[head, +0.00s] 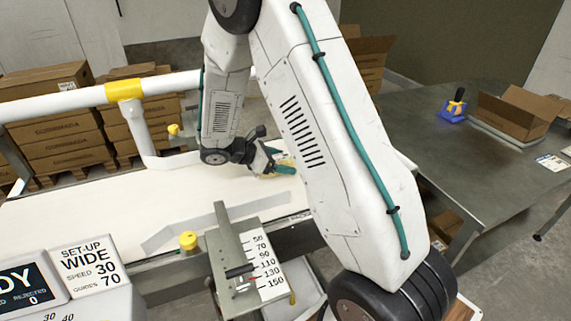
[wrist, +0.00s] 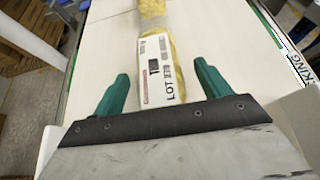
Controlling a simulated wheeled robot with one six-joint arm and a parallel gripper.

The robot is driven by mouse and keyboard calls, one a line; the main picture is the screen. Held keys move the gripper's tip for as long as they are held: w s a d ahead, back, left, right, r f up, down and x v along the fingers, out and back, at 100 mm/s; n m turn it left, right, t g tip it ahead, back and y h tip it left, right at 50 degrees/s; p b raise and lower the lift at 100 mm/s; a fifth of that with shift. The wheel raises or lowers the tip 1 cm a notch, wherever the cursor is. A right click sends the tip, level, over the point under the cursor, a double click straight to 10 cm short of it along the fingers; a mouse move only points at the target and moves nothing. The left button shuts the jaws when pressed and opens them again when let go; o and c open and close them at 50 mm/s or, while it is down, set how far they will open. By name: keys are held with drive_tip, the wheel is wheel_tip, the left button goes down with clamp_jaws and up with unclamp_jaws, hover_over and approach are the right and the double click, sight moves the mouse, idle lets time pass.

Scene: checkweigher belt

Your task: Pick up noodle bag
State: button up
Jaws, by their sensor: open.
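The noodle bag (wrist: 155,60) is yellow with a white label reading "LOT". In the wrist view it lies on the white belt, and its near end reaches between my fingers. In the head view only a small yellow part of the bag (head: 287,165) shows beside my gripper (head: 272,161). In the wrist view my gripper (wrist: 162,90) is open, with one teal finger on each side of the bag's near end and a gap on both sides. The bag's near end is partly hidden by the gripper's dark edge.
The white belt (head: 80,220) is mostly clear around the bag. A metal guide with a number scale (head: 262,262) stands at the belt's near side. A white rail (head: 60,103) runs behind. A dark table (head: 440,160) at right holds an open carton (head: 515,115) and a blue item (head: 453,112).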

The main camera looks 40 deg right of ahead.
drive_tip(key=c, duration=1.2)
drive_tip(key=shift+c, duration=0.2)
drive_tip(key=shift+r, duration=0.1)
